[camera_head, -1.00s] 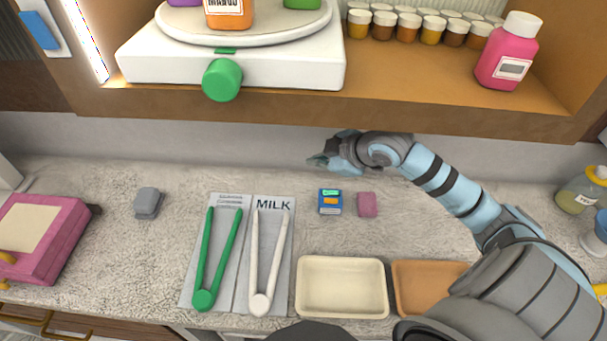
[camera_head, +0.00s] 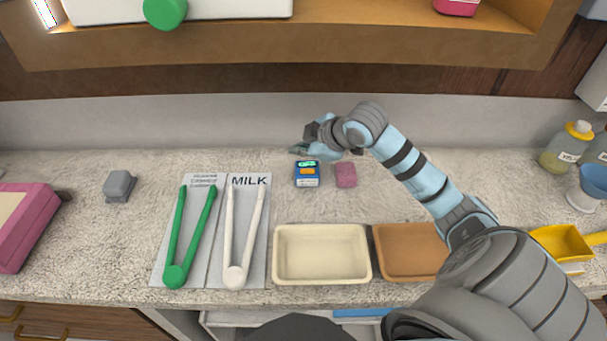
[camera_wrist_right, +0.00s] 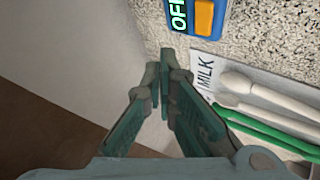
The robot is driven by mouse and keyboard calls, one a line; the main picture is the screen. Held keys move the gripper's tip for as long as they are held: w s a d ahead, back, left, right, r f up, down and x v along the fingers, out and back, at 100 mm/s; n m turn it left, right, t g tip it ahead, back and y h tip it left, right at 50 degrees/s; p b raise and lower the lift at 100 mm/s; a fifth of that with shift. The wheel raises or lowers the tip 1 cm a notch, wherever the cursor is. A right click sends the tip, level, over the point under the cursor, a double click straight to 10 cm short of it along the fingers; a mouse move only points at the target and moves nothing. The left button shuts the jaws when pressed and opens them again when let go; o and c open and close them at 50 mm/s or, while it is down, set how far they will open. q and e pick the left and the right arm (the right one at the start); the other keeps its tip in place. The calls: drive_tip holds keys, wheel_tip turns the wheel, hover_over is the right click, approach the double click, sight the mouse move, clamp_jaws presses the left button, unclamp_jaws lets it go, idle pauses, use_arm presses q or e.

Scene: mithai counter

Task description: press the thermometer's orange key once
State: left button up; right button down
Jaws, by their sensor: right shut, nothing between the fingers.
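The thermometer (camera_head: 307,181) is a small blue box lying on the speckled counter, with a lit green display and an orange key (camera_head: 307,171). In the right wrist view the thermometer (camera_wrist_right: 178,38) is cut by the top edge; its display shows letters that look like "OFF", and the orange key (camera_wrist_right: 205,15) is beside them. My right gripper (camera_head: 298,149) is just behind the thermometer, apparently above the counter. Its fingers (camera_wrist_right: 161,68) are shut and empty, with their tips apart from the key. My left gripper is out of view.
A pink block (camera_head: 345,175) lies close right of the thermometer. Green tongs (camera_head: 178,240) and white tongs (camera_head: 238,240) lie on mats to the left. A cream tray (camera_head: 322,280) and an orange tray (camera_head: 400,277) are in front. The wall and shelf (camera_head: 300,45) are behind.

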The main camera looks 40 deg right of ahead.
sight(308, 172)
drive_tip(key=shift+s+f, duration=0.2)
drive_tip(key=shift+f, duration=0.6)
drive_tip(key=shift+s+a, duration=0.15)
drive_tip(key=shift+s, duration=1.05)
drive_tip(key=shift+w+a, duration=0.1)
drive_tip(key=shift+w, duration=0.1)
drive_tip(key=shift+w+f, duration=0.2)
drive_tip(key=shift+w, duration=0.05)
drive_tip(key=shift+w+f, duration=0.1)
drive_tip(key=shift+w, duration=0.05)
drive_tip(key=shift+d, duration=0.2)
drive_tip(key=shift+s, duration=0.3)
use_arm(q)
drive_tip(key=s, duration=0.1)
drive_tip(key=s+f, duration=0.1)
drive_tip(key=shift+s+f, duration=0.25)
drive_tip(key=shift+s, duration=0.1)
use_arm(e)
drive_tip(key=shift+w+a, duration=0.1)
drive_tip(key=shift+w, duration=0.05)
